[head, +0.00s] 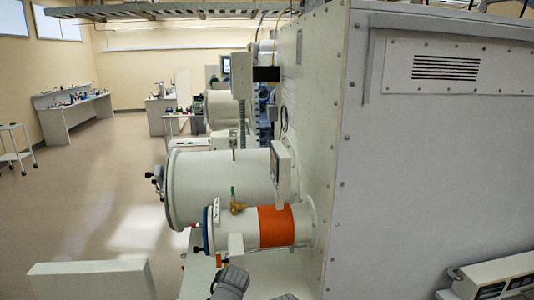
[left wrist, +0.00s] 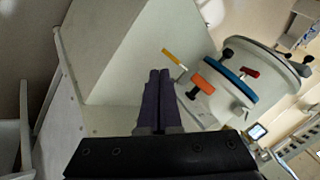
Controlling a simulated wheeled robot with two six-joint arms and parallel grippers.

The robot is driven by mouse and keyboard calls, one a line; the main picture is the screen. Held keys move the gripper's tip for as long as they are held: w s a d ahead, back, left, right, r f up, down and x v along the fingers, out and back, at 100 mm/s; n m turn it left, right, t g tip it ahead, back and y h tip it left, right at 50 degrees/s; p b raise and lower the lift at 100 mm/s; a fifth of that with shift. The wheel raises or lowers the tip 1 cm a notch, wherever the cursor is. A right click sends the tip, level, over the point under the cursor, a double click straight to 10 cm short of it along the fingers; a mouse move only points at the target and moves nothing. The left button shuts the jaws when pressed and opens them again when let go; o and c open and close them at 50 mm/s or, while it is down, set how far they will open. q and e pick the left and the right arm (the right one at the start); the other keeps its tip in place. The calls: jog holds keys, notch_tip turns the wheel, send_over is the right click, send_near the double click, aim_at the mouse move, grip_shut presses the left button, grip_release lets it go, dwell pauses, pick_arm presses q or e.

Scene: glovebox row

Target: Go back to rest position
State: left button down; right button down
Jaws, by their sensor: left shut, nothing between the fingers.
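My left gripper (left wrist: 159,73) shows in the left wrist view with its two dark fingers together and nothing between them. Its fingertips are in front of a pale flat panel (left wrist: 125,40), apart from the small cylinder (left wrist: 212,98) at the right. In the head view a grey arm part (head: 232,281) rises at the bottom centre, below the small cylinder; the fingers cannot be made out there. My right gripper is in neither view.
The glovebox wall (head: 430,160) fills the right of the head view. A large white cylinder (head: 215,178) and the small one with an orange band (head: 276,226) stick out leftward from it. Open floor (head: 85,215) lies left. A bench (head: 75,112) stands at the back.

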pick_arm(q)
jog(key=s+d+f+n+g+h, duration=0.1)
jog(key=s+d+f+g, duration=0.15)
jog(key=s, duration=0.55)
jog(key=s+d+f+n+g, duration=0.1)
jog(key=s+d+g, duration=0.15)
jog(key=s, duration=0.45)
jog(key=s+d+f+n+g+h, duration=0.1)
jog(key=s+d+f+g, duration=0.15)
jog(key=s, duration=0.55)
notch_tip(320, 180, down, 10)
jog(key=b, duration=1.1)
jog(key=shift+w+a+f, duration=0.2)
jog(key=shift+w+a, duration=0.15)
jog(key=shift+w, duration=0.05)
